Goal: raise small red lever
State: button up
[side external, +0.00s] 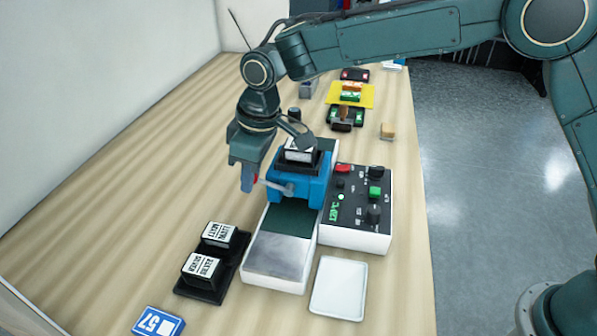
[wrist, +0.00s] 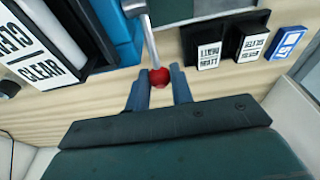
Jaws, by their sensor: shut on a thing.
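The small red lever is a grey metal rod with a round red knob (wrist: 158,77). The rod runs from the blue laminator body (side external: 290,187) out to the left in the side view, where a bit of the red knob (side external: 256,180) shows beside the fingers. My gripper (side external: 247,183) points down at the left side of the blue body. In the wrist view, the fingers of my gripper (wrist: 159,83) are on both sides of the red knob, shut on it. The rod looks roughly level, sloping slightly, in the side view.
A black-and-white labelled block (side external: 301,152) sits on top of the blue body. A control panel (side external: 357,206) with buttons stands at its right. A black holder with two labelled blocks (side external: 203,268), a blue 57 card (side external: 158,322) and a white tray (side external: 339,289) lie in front.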

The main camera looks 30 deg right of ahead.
jog(key=shift+r, duration=1.05)
jog(key=o, duration=0.6)
jog(key=shift+f, duration=0.1)
jog(key=shift+r, duration=2.95)
jog(key=shift+r, duration=0.1)
